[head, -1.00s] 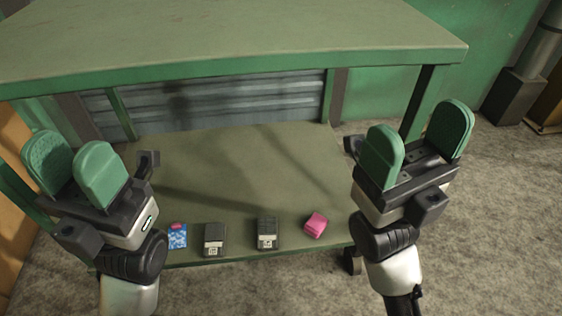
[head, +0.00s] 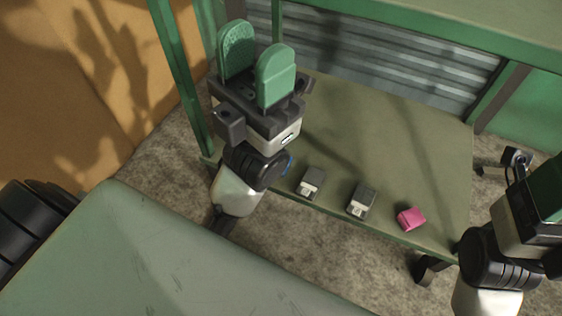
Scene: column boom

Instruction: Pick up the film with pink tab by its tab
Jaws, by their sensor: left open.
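The film is almost wholly hidden behind my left wrist. Only a thin blue sliver of the film (head: 289,163) shows beside the wrist, on the lower shelf, and its pink tab is hidden. My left gripper (head: 257,65) is open and empty, its two green pads apart and pointing up the picture, over the left end of the shelf. My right gripper (head: 548,185) is cut off by the right edge of the picture, so its jaws cannot be judged.
On the lower shelf (head: 400,140), two dark grey boxes, one left (head: 311,183) and one right (head: 361,201), and a pink block (head: 411,219) lie along the front edge. A green post (head: 180,75) stands left. A pale green surface (head: 150,260) fills the lower left.

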